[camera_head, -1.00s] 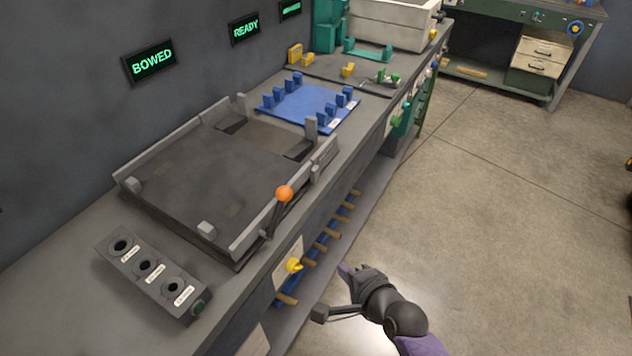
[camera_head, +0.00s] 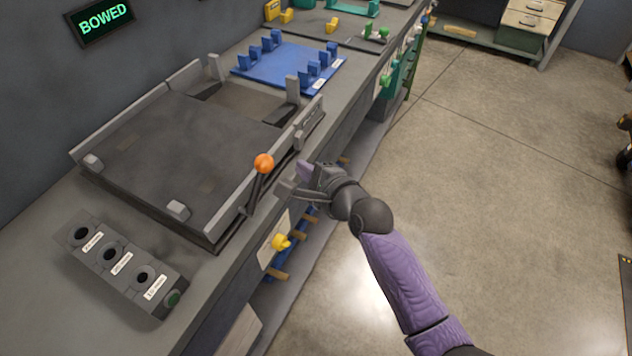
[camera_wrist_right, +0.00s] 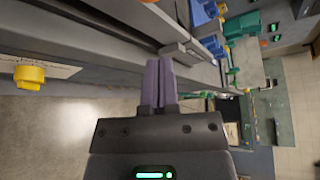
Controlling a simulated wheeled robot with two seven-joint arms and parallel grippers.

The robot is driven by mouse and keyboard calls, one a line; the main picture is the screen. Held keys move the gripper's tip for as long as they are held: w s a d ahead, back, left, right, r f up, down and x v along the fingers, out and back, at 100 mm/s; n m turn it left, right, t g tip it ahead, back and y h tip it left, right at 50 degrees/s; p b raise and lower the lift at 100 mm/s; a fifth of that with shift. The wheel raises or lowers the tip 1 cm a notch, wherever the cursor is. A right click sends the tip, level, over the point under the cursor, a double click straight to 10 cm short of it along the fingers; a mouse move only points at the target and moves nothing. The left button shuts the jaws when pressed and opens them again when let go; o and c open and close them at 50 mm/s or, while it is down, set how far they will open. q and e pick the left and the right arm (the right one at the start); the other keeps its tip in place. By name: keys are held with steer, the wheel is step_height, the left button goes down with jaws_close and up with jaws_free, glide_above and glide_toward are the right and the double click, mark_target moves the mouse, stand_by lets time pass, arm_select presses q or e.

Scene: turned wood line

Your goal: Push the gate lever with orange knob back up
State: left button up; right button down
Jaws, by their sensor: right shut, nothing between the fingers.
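The gate lever with the orange knob (camera_head: 263,163) stands at the front side of the grey tray (camera_head: 160,217), its dark rod leaning slightly to the right toward the knob. My right gripper (camera_head: 303,170) is just right of the knob in the head view, apart from it in the picture, beside the tray's front wall. In the right wrist view its two purple fingers (camera_wrist_right: 158,82) are together with nothing between them. The lever does not show clearly in the wrist view. My left gripper is not in view.
A yellow knob (camera_head: 281,242) sits on the bench front below the lever; it also shows in the wrist view (camera_wrist_right: 29,77). A block with several holes (camera_head: 120,262) lies at the near left. A blue fixture (camera_head: 290,68) stands behind.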

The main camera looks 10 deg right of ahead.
mark_target(264, 163)
steer(key=b+x, duration=0.1)
steer(key=x, duration=0.2)
steer(key=shift+w+a+f, duration=0.1)
steer(key=shift+w+a, duration=0.05)
steer(key=shift+a, duration=0.15)
steer(key=shift+s+a+r+p, duration=0.8)
steer(key=shift+s+a+r, duration=0.3)
steer(key=shift+s, duration=0.1)
steer(key=shift+s+a+r+n, duration=0.1)
steer(key=shift+s+r+n, duration=0.05)
steer(key=shift+r+n, duration=0.2)
